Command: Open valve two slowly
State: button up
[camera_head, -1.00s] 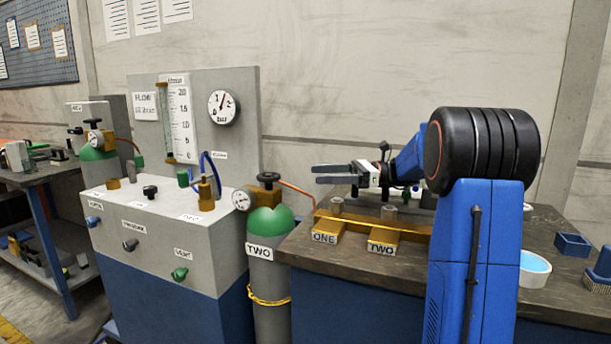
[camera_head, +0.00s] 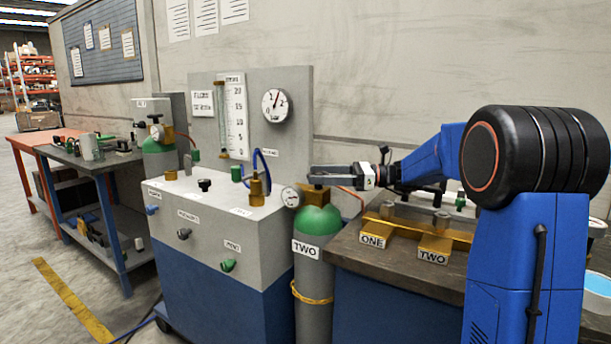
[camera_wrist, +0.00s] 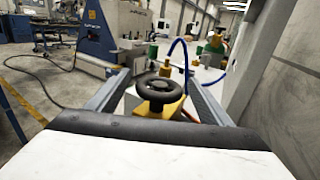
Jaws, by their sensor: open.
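The cylinder labelled TWO (camera_head: 318,222) stands between the grey panel and the bench, with a green shoulder and a yellow chain around it. Its brass valve (camera_head: 316,195) is on top, with a small round gauge (camera_head: 292,197) to its left. In the wrist view the valve's black handwheel (camera_wrist: 161,89) lies ahead, between my two fingers. In the head view my gripper (camera_head: 322,178) is level with the valve top and hides the handwheel there. My gripper is open, with a finger on each side of the wheel; contact cannot be told.
The grey panel (camera_head: 200,210) with knobs, a flow tube (camera_head: 236,115) and a dial (camera_head: 275,105) stands left of the cylinder. Blocks labelled ONE (camera_head: 374,238) and TWO (camera_head: 434,249) sit on the bench (camera_head: 400,272) to the right. A blue hose (camera_wrist: 187,54) rises beyond the wheel.

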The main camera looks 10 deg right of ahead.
jog(key=shift+x, duration=2.3)
jog(key=c, duration=1.1)
